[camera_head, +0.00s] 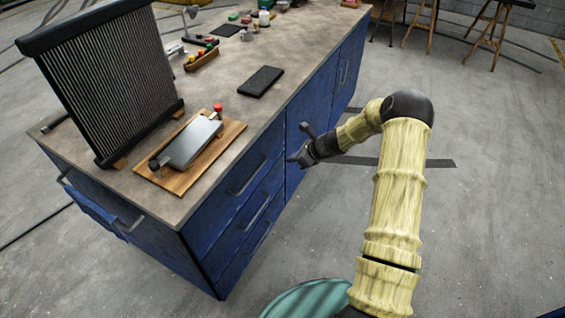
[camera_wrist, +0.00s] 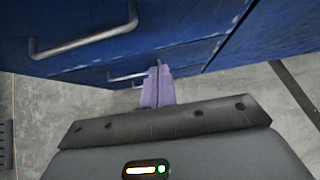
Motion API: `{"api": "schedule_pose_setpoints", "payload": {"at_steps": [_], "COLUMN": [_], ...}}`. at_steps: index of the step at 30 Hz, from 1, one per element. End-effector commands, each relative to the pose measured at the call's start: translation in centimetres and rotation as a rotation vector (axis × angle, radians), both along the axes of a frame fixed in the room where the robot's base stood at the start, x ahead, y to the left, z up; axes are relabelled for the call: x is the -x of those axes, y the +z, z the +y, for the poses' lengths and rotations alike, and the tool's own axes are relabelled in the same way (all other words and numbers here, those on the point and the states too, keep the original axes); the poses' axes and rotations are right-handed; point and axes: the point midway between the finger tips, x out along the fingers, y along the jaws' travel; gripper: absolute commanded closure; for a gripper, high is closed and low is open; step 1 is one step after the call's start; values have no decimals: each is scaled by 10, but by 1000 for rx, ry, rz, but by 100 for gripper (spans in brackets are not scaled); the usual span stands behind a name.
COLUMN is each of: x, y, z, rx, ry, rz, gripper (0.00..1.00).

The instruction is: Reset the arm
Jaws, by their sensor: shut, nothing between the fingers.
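My arm, in yellowish sleeves, reaches across the head view and bends back toward the blue cabinet. My gripper (camera_head: 296,159) is beside the cabinet's side, below the worktop edge. In the wrist view the fingers (camera_wrist: 158,76) are pressed together, shut and empty. They point toward the blue drawer fronts (camera_wrist: 180,50) and their metal handles (camera_wrist: 85,38). In the head view the fingertips look close to the cabinet front; I cannot tell whether they touch it.
A teal round object (camera_head: 308,298) stands near my arm. Open floor (camera_head: 490,200) lies right.

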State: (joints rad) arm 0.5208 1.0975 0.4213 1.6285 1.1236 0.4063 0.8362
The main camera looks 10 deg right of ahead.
Motion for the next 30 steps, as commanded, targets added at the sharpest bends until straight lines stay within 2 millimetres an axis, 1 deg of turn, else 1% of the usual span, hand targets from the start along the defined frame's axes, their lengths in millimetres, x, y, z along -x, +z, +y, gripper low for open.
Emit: {"api": "schedule_pose_setpoints", "payload": {"at_steps": [2, 6, 22, 26, 29, 30], "x": [4, 8, 9, 20, 39, 49], "y": [7, 12, 15, 29, 48, 57], "z": [-5, -8, -6, 3, 13, 17], "rx": [0, -1, 9, 78, 181, 231], "ry": [1, 1, 17, 110, 253, 323], "rz": [-1, 1, -3, -30, -67, -85], "gripper": [100, 100, 100, 100, 100, 100]}}
